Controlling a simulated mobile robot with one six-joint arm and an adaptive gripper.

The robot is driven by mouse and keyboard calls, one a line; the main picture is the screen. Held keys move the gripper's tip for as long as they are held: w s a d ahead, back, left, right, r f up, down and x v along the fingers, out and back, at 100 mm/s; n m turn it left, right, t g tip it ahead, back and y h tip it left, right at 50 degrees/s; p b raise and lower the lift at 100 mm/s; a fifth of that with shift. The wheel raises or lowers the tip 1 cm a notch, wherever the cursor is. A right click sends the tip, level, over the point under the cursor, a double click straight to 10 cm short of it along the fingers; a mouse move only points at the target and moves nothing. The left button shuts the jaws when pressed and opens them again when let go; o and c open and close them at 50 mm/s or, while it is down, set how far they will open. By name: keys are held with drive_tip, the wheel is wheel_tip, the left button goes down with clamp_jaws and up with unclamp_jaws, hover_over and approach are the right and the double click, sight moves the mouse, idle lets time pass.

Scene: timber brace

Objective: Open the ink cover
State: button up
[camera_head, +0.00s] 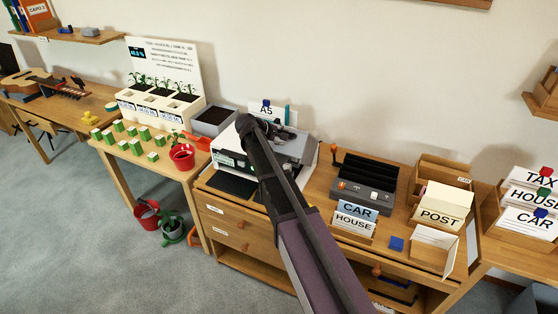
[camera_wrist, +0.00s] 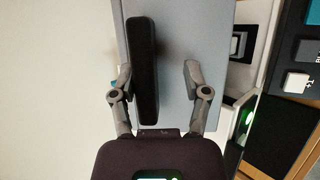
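The printer (camera_head: 298,151) stands on the wooden desk, pale with a dark front, partly hidden behind my arm. In the wrist view a flat grey panel (camera_wrist: 176,105), which looks like the ink cover, fills the middle. A long black bar-shaped handle (camera_wrist: 143,82) runs along it. My gripper (camera_wrist: 157,68) is open over this panel. The black bar lies between its fingers, close to the left finger; a wider gap separates it from the right finger. I cannot tell whether the left finger touches it. In the head view my gripper is at the printer's top, mostly hidden by my arm.
An A5 sign (camera_head: 267,110) stands behind the printer. A grey tray (camera_head: 212,122) is at its left, and a dark slotted device (camera_head: 363,181) at its right. Card boxes (camera_head: 442,208) stand farther right. A red pot (camera_head: 182,157) is on the left table.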

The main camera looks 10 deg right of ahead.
sight(281, 149)
drive_tip(key=shift+s+a+f+t+h+b, duration=0.15)
drive_tip(key=shift+s+f+b, duration=0.1)
drive_tip(key=shift+f+b, duration=0.45)
drive_tip(key=shift+s+a+f+t+h+b, duration=0.25)
drive_tip(key=shift+f+b, duration=0.2)
drive_tip(key=shift+b, duration=0.45)
drive_tip(key=shift+s+a+f+t+h+b, duration=0.1)
drive_tip(key=shift+s+f+b, duration=0.15)
drive_tip(key=shift+f+b, duration=0.45)
drive_tip(key=f+b, duration=0.1)
drive_tip(key=b, duration=0.1)
drive_tip(key=f+b, duration=0.1)
drive_tip(key=b, duration=0.1)
drive_tip(key=s+f+t+h+b, duration=0.1)
drive_tip(key=shift+a+m+b, duration=0.4)
drive_tip(key=shift+s+a, duration=0.1)
drive_tip(key=shift+a, duration=0.05)
drive_tip(key=p+v, duration=0.6)
drive_tip(key=v, duration=0.9)
drive_tip(key=shift+a+r, duration=0.2)
drive_tip(key=shift+r, duration=0.1)
idle(0.7)
